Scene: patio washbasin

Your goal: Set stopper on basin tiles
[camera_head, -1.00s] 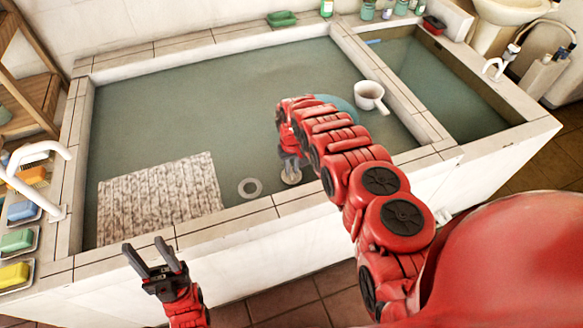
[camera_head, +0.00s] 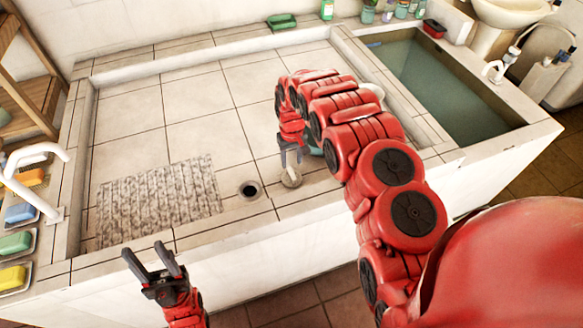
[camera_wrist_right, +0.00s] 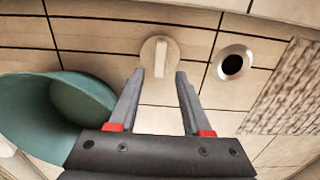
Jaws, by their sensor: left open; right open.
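The stopper (camera_head: 291,179) is a pale round disc with a raised grip bar. It lies on the tiled floor of the large basin (camera_head: 190,105), near the front wall and beside the open drain hole (camera_head: 249,190). In the right wrist view the stopper (camera_wrist_right: 160,52) lies just beyond my right fingertips (camera_wrist_right: 160,74), with the dark drain hole (camera_wrist_right: 233,64) apart to its right. My right gripper (camera_head: 291,162) is open just above the stopper, with nothing between its fingers. My left gripper (camera_head: 148,250) is open and empty, outside the front wall.
A teal bowl (camera_wrist_right: 60,115) lies close to my right gripper. A textured mat (camera_head: 160,198) lies on the basin floor at left. The smaller basin (camera_head: 440,85) at right holds water. Soaps and a white tap (camera_head: 35,155) stand on the left ledge. Tiles behind the drain are clear.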

